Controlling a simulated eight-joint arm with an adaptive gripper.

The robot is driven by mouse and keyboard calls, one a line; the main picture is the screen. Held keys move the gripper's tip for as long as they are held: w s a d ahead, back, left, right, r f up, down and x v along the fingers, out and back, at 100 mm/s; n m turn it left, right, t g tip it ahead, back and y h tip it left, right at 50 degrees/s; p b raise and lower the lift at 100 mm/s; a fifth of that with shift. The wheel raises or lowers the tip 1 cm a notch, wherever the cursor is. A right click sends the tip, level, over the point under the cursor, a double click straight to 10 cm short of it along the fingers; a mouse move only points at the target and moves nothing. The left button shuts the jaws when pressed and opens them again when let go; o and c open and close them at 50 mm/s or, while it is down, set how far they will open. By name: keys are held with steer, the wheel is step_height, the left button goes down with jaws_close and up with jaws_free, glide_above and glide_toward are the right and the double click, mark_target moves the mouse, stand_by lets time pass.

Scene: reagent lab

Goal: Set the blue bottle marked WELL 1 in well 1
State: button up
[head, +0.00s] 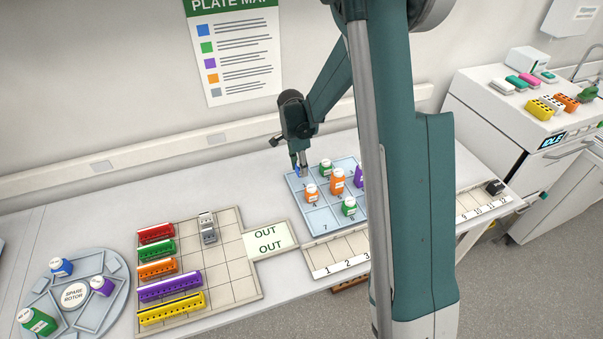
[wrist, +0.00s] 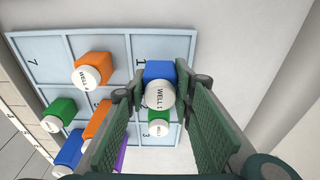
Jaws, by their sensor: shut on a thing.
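The blue bottle (wrist: 158,72) has a white cap marked WELL 1, facing the camera in the wrist view. My gripper (wrist: 161,90) is shut on it, with one finger on each side. In the head view, my gripper (head: 298,165) points down at the back left corner of the light blue well tray (head: 309,217), and the blue bottle (head: 297,171) shows only as a small patch. The bottle is at the cell numbered 1 (wrist: 141,62). I cannot tell whether its base touches the tray floor.
A green bottle (wrist: 159,115) stands close beside the held bottle. Orange bottles (head: 338,180), another green bottle (head: 349,206) and a purple bottle (head: 359,178) stand in other cells. A rack board (head: 226,258) and a round rotor (head: 112,270) lie left.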

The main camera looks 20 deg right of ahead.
mark_target(298, 163)
steer(key=shift+f, duration=1.65)
steer(key=shift+f, duration=0.2)
steer(key=o, duration=0.9)
steer(key=shift+r, duration=0.2)
steer(key=shift+a+r, duration=0.25)
steer(key=shift+r, duration=1.75)
steer(key=shift+a+r, duration=0.25)
steer(key=shift+r, duration=1.7)
steer(key=shift+a+r, duration=0.25)
steer(key=shift+r, duration=1.75)
